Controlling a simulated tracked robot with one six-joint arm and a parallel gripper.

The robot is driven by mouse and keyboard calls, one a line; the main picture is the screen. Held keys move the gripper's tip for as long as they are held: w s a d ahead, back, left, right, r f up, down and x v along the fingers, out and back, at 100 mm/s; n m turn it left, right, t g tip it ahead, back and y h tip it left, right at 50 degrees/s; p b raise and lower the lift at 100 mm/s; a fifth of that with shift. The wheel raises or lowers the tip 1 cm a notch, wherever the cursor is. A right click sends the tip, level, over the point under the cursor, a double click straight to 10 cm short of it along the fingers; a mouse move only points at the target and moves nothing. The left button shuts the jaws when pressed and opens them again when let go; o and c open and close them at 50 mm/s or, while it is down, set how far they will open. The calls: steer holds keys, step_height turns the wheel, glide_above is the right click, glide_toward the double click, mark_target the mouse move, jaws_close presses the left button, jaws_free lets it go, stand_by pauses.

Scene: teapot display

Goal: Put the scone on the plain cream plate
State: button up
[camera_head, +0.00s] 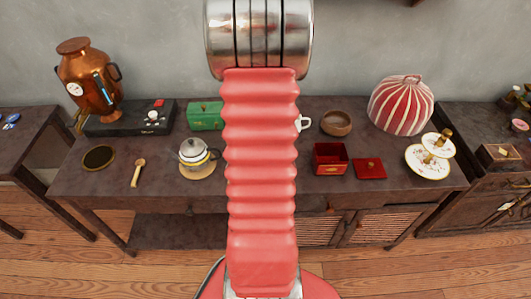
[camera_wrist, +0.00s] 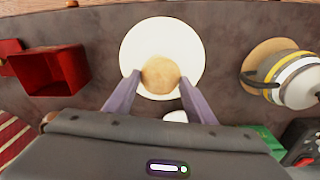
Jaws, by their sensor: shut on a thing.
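The round golden-brown scone (camera_wrist: 160,76) shows in the middle of the wrist view. My gripper (camera_wrist: 160,80) is shut on it, with one grey-purple finger on each side. The plain cream plate (camera_wrist: 159,32) lies beyond and below the scone, near the table's edge. The scone overlaps the plate's near part in this view. I cannot tell whether the scone touches the plate or hangs above it. In the head view my red arm hides the plate, the scone and my gripper.
A striped teapot (camera_head: 195,155) on a round wooden mat and an open red box (camera_head: 330,172) flank the plate. A white vessel (camera_wrist: 175,116) is partly hidden beneath my gripper. A green box (camera_head: 204,116), wooden bowl (camera_head: 336,123) and striped cosy (camera_head: 403,105) stand farther back.

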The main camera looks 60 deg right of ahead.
steer(key=shift+f, duration=1.8)
steer(key=shift+f, duration=0.1)
steer(key=o, duration=1.4)
steer(key=shift+c, duration=0.2)
step_height(320, 180, up, 12)
steer(key=shift+a, duration=0.3)
steer(key=shift+w, duration=0.1)
